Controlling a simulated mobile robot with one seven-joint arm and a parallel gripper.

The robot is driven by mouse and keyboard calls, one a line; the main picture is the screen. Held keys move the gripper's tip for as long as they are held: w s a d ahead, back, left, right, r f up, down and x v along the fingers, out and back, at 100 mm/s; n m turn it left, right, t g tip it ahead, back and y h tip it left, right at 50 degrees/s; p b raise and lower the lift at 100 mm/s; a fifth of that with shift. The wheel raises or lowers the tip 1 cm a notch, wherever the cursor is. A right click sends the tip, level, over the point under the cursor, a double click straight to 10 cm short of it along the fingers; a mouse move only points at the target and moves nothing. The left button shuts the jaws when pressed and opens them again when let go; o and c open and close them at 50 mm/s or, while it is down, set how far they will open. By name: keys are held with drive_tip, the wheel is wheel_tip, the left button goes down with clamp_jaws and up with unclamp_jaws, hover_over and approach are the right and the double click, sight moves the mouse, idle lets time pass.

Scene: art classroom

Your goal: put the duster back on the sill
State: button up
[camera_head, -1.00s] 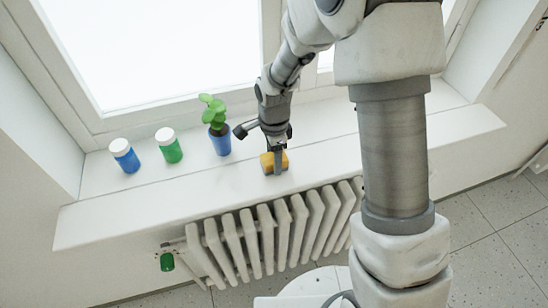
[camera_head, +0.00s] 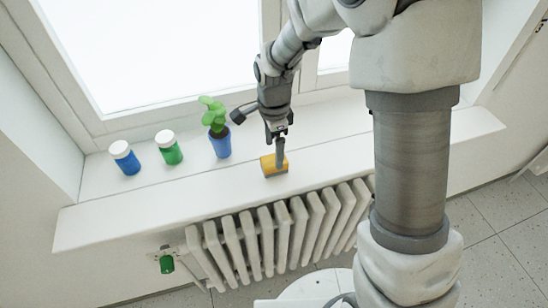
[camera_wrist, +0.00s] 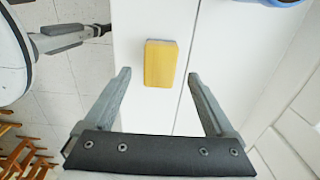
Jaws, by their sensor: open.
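The duster (camera_head: 270,166), a small yellow-orange block, rests on the white window sill (camera_head: 110,217), near its front edge and above the radiator. In the wrist view the duster (camera_wrist: 160,63) lies flat on the sill (camera_wrist: 140,20), beyond the fingertips and between their lines. My gripper (camera_head: 280,150) is above the duster, with fingers pointing down. In the wrist view my gripper (camera_wrist: 158,75) is open and empty, with a gap to the duster on both sides. In the head view one finger covers part of the duster.
On the sill stand a potted plant (camera_head: 220,140) in a blue pot, a green jar (camera_head: 169,148) and a blue jar (camera_head: 125,158), all left of my gripper. A radiator (camera_head: 270,240) with a green valve knob (camera_head: 167,264) is below. The sill is clear right of the duster.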

sight(274, 160)
wheel_tip(274, 160, up, 7)
drive_tip(key=s+d+r+n+t, duration=0.3)
drive_tip(key=s+d+r+n, duration=0.55)
drive_tip(key=r, duration=0.25)
drive_tip(key=s+d+r+n+t, duration=0.1)
drive_tip(key=s+d+n, duration=0.1)
drive_tip(key=s, duration=0.3)
drive_tip(key=s+d+r+n+t, duration=0.1)
drive_tip(key=s+d+r+n, duration=0.1)
drive_tip(key=s+n, duration=0.2)
drive_tip(key=shift+s+t, duration=0.3)
drive_tip(key=shift+s, duration=0.3)
